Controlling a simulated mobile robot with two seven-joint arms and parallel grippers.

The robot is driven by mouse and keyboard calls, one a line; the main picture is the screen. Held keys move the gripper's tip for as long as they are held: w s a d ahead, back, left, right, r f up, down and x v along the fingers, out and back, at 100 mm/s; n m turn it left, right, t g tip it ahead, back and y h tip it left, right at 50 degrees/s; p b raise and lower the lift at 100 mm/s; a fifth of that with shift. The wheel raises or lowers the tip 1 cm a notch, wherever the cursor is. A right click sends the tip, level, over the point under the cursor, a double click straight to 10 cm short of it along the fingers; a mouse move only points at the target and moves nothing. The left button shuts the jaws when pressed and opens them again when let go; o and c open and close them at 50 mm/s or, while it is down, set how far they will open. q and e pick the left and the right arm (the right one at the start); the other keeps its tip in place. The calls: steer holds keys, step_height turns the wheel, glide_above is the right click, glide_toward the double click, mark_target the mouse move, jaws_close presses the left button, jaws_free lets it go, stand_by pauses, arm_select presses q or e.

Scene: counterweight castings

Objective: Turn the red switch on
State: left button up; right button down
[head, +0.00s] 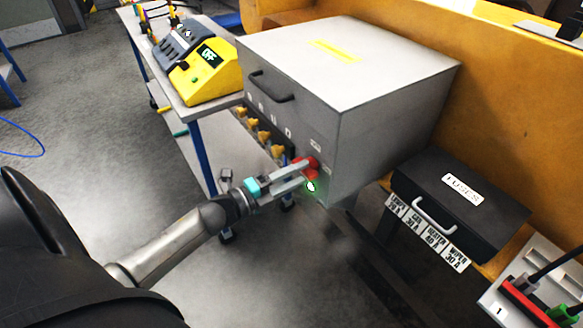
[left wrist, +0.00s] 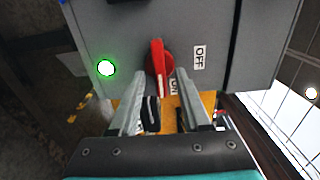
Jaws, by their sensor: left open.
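The red switch (head: 312,163) is a rotary knob low on the front of a grey metal cabinet (head: 310,125). In the left wrist view the red switch (left wrist: 157,56) has its handle pointing up in the picture. An OFF label (left wrist: 199,57) is to its right and a partly hidden ON label (left wrist: 173,86) is below it. A green lamp (left wrist: 106,68) beside it is lit; it also glows in the head view (head: 311,187). My left gripper (head: 300,170) is open, its fingertips close to the switch, one on either side. Contact cannot be told.
Yellow knobs (head: 263,134) line the cabinet front, with a black handle (head: 271,86) above. A black fuse box (head: 462,205) stands to the right. A yellow device reading OFF (head: 205,72) sits on a workbench behind left. Open floor lies to the left.

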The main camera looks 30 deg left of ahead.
arm_select(q)
steer(key=v, duration=1.5)
steer(key=shift+s, duration=0.15)
steer(key=s+f+n+g+y+b, duration=0.1)
steer(key=s+f+n+g+y, duration=0.3)
steer(key=f, duration=0.6)
steer(key=s+f+n+y+b, duration=0.1)
steer(key=f+n, duration=0.4)
steer(key=f, duration=0.5)
steer(key=s+f+n+g+y+b, duration=0.1)
steer(key=s+f+n+g+y, duration=0.15)
steer(key=f+n, duration=0.45)
steer(key=s+d+f+n+g, duration=0.2)
steer(key=s+d+f+g, duration=0.2)
steer(key=s+d+f, duration=0.3)
steer(key=s+d+f+n+g+b, duration=0.1)
steer(key=s+d+f+g, duration=0.4)
steer(key=s+f, duration=0.6)
steer(key=shift+s+d+f+n, duration=0.2)
steer(key=shift+d+f+n, duration=0.3)
steer(key=shift+d, duration=0.55)
steer(key=shift+r+h, duration=0.15)
steer(key=shift+h, duration=0.1)
